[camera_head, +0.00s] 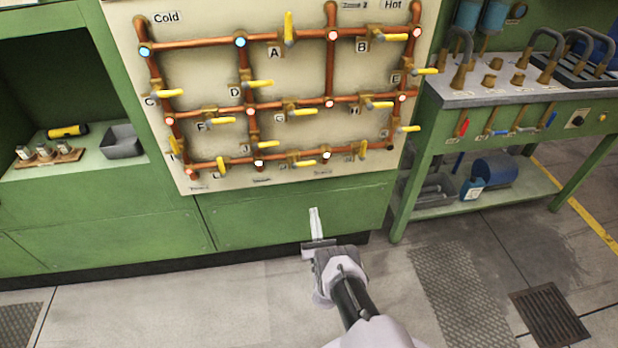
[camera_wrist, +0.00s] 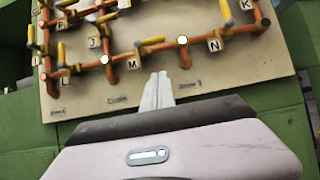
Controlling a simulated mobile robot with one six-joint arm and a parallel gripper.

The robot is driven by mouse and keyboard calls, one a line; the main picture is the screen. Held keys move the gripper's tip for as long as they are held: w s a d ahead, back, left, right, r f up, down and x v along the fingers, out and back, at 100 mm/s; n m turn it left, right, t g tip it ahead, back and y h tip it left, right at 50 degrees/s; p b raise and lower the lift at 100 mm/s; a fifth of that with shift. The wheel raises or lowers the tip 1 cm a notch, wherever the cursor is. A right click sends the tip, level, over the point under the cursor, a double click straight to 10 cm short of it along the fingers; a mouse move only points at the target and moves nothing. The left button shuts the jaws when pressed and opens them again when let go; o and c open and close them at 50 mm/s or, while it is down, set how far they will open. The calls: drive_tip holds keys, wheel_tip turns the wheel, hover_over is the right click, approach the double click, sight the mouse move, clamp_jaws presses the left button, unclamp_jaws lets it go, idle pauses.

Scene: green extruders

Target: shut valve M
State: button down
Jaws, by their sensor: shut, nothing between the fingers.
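Valve M (camera_wrist: 150,42) is on the bottom copper pipe of the panel, beside its letter M plate (camera_wrist: 133,64) in the wrist view. Its yellow handle appears to lie roughly along the pipe. In the head view the same valve (camera_head: 304,163) sits in the bottom row between two lit white nodes, its letter too small to read surely. My gripper (camera_head: 314,211) is shut and empty, below the panel's lower edge in front of the green cabinet. In the wrist view its fingertips (camera_wrist: 161,76) point up toward the panel, just below and right of valve M, apart from it.
Valve N (camera_wrist: 226,14) is to the right with its handle across the pipe; valve J (camera_wrist: 97,25) is up to the left. Other yellow-handled valves stick out above. A green workbench (camera_head: 520,95) stands at the right. The floor (camera_head: 220,300) around my arm is clear.

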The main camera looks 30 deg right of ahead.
sight(305, 164)
drive_tip(key=shift+w, duration=0.1)
drive_tip(key=r+b+x, duration=0.1)
drive_tip(key=x, duration=0.5)
drive_tip(key=s+r+b+x, duration=0.1)
drive_tip(key=x, duration=0.5)
drive_tip(key=shift+a+r+b, duration=0.15)
drive_tip(key=shift+r+b, duration=0.25)
